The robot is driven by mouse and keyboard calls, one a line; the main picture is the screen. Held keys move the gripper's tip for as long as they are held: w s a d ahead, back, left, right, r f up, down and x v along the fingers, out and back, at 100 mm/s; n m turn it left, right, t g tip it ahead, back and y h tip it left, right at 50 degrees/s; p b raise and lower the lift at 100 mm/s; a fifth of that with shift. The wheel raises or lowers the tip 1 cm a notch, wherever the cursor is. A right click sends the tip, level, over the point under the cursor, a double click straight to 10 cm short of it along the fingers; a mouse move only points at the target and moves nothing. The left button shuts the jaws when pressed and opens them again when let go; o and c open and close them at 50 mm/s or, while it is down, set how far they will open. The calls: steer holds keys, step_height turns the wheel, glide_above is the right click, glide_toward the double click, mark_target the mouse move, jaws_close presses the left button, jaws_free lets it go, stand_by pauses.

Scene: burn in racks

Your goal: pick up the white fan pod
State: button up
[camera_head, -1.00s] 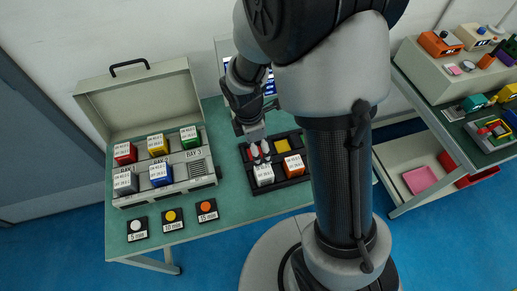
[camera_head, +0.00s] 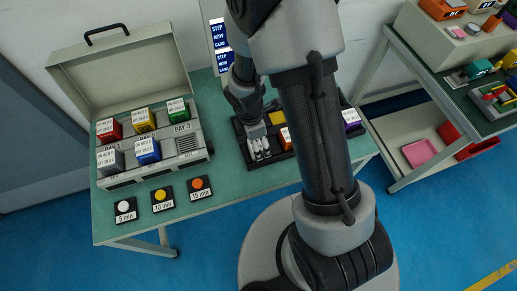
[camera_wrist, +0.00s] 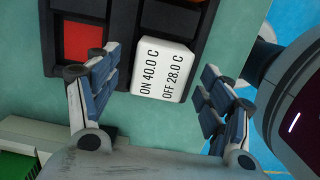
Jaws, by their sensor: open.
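The white fan pod (camera_wrist: 163,68) sits in a dark tray (camera_wrist: 122,20), its label reading "ON 40.0 C, OFF 28.0 C" in the wrist view. My gripper (camera_wrist: 158,78) is open, with one blue-grey padded finger on each side of the pod. There is a visible gap on both sides, wider on the left. In the head view my gripper (camera_head: 259,144) is down at the tray's left part, and its fingers largely hide the white pod.
A red square (camera_wrist: 83,42) lies in the compartment left of the pod. The tray also holds a yellow piece (camera_head: 276,118), an orange pod (camera_head: 286,138) and a purple one (camera_head: 351,118). An open case (camera_head: 152,172) with several coloured pods stands left, behind three timer buttons (camera_head: 162,197).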

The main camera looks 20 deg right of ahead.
step_height(320, 180, down, 3)
steer(key=shift+d+r+b, duration=0.1)
steer(key=shift+r+b, duration=0.1)
steer(key=shift+b, duration=0.2)
steer(key=shift+r, duration=0.1)
steer(key=shift+c, duration=0.3)
steer(key=c, duration=1.2)
